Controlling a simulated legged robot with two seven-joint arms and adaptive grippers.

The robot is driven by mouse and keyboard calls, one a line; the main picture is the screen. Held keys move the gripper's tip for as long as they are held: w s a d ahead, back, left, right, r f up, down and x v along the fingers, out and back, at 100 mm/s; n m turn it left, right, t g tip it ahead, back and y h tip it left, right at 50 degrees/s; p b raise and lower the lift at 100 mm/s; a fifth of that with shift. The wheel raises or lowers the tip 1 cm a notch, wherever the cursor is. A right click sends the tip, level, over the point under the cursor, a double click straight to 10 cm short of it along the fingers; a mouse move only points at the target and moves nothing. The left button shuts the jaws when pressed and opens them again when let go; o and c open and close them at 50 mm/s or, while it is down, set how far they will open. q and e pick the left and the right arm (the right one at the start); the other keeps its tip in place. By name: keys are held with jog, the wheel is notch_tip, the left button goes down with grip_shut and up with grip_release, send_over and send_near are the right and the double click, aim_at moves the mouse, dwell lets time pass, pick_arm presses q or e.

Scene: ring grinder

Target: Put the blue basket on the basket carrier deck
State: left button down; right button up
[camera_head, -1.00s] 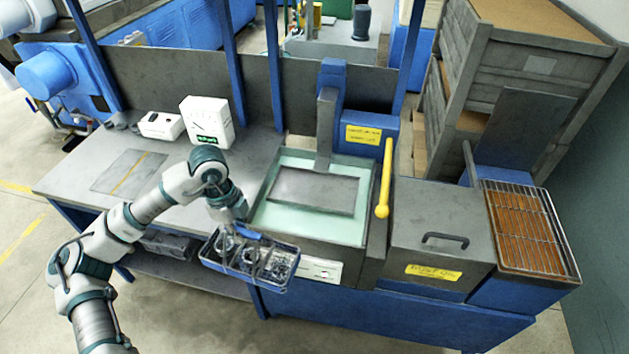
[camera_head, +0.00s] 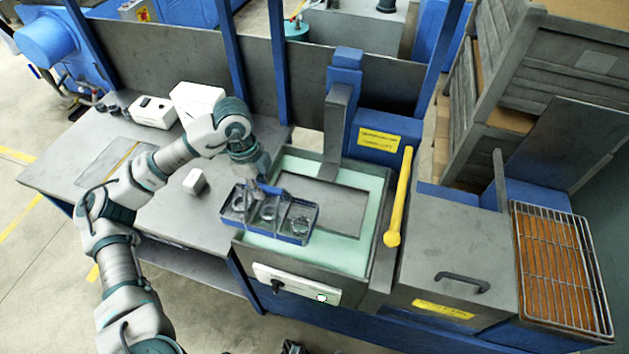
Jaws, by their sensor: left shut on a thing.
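The blue basket (camera_head: 295,234) is a wire basket with metal rings in it. My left gripper (camera_head: 268,190) is shut on its top bar, and the basket hangs over the left front part of the pale green tank. The grey plate (camera_head: 345,207) in the tank, at the foot of the upright grey arm, looks like the basket carrier deck. The basket covers its left part in this view; I cannot tell whether they touch. A small dark piece at the bottom edge may be the tip of my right gripper (camera_head: 292,347); its jaws cannot be made out.
A yellow lever (camera_head: 400,200) stands right of the tank, beside a grey lidded box (camera_head: 455,255) with a handle. A wire rack (camera_head: 555,265) is at the far right. The blue post (camera_head: 345,90) rises behind the tank. A small white block (camera_head: 195,181) lies on the left table.

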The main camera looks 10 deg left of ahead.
pick_arm(q)
jog(key=w+d, duration=0.2)
jog(key=d, duration=0.1)
jog(key=w+d, duration=0.3)
jog(key=shift+w+d+f+p, duration=0.1)
jog(key=shift+w+p, duration=0.15)
jog(key=shift+p, duration=0.1)
jog(key=w+d+f+p, duration=0.1)
jog(key=w+d+f, duration=0.3)
jog(key=w, duration=0.2)
jog(key=shift+d+f, duration=0.25)
jog(key=c, duration=1.1)
grip_release()
jog(key=shift+s+a+f, duration=0.1)
jog(key=shift+s+a, duration=0.05)
jog(key=shift+a, duration=0.1)
pick_arm(e)
jog(key=s, duration=0.1)
jog(key=s+f, duration=0.1)
jog(key=s+d+f, duration=0.1)
jog(key=s, duration=0.1)
